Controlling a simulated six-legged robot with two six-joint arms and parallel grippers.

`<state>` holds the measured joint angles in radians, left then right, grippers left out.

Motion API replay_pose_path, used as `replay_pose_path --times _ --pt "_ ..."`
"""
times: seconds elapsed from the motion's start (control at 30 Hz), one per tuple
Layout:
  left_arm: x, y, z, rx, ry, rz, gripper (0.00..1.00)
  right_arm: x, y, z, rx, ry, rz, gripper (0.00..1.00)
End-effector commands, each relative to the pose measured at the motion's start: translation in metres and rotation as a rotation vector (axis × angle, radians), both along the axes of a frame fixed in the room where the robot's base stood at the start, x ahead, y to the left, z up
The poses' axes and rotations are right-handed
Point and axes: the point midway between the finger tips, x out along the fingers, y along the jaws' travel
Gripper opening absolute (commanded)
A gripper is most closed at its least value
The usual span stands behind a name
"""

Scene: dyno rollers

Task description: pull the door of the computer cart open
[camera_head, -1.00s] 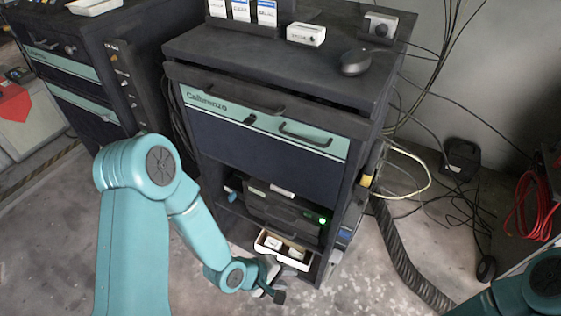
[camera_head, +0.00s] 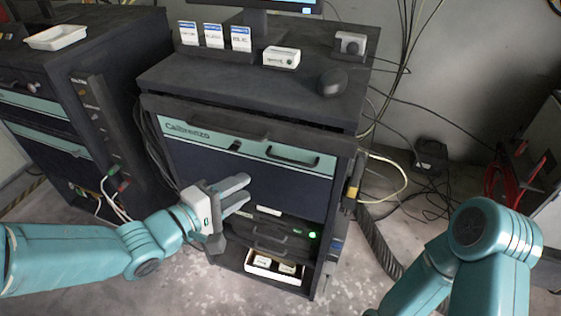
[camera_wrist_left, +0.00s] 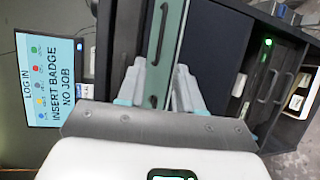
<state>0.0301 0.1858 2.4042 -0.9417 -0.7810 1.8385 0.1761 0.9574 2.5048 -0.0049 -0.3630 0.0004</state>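The computer cart (camera_head: 345,117) is dark and stands in the middle of the head view. Its door (camera_head: 290,191) is a dark blue panel under a teal strip (camera_head: 205,138), with a black handle (camera_head: 292,157) on the right part of the strip; the door looks shut. My left gripper (camera_head: 242,192) is in front of the door's lower left part, below and left of the handle. In the left wrist view my left gripper (camera_wrist_left: 157,88) has its fingers apart, with the teal strip (camera_wrist_left: 165,45) between them in the picture and nothing held. My right gripper is out of view.
Below the door are a black unit with a green light (camera_head: 312,235) and a white tray (camera_head: 275,273). A mouse (camera_head: 332,82) and a white box (camera_head: 281,56) sit on top. Another dark cabinet (camera_head: 105,75) stands left. Cables and a hose (camera_head: 378,250) run at the right.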

Motion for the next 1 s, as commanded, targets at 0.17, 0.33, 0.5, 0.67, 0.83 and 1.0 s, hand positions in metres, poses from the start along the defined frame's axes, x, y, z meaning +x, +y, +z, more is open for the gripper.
replay_pose_path --times 0.17,0.33,0.5,0.67,0.83,1.0 --pt "0.03 -0.028 -0.01 0.0 0.003 -0.006 0.35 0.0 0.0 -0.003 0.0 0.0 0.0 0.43" --pt "0.061 -0.052 -0.016 0.001 0.003 -0.002 0.35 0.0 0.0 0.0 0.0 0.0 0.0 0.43" --pt "0.087 -0.073 -0.022 0.0 0.004 0.0 0.35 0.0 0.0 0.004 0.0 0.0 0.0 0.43" --pt "0.103 -0.084 -0.025 0.001 0.003 0.003 0.35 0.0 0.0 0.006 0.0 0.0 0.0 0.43" --pt "0.108 -0.089 -0.027 0.001 0.002 0.003 0.35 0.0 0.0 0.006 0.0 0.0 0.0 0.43" --pt "0.108 -0.089 -0.027 0.001 0.002 0.004 0.35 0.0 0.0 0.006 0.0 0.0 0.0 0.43"
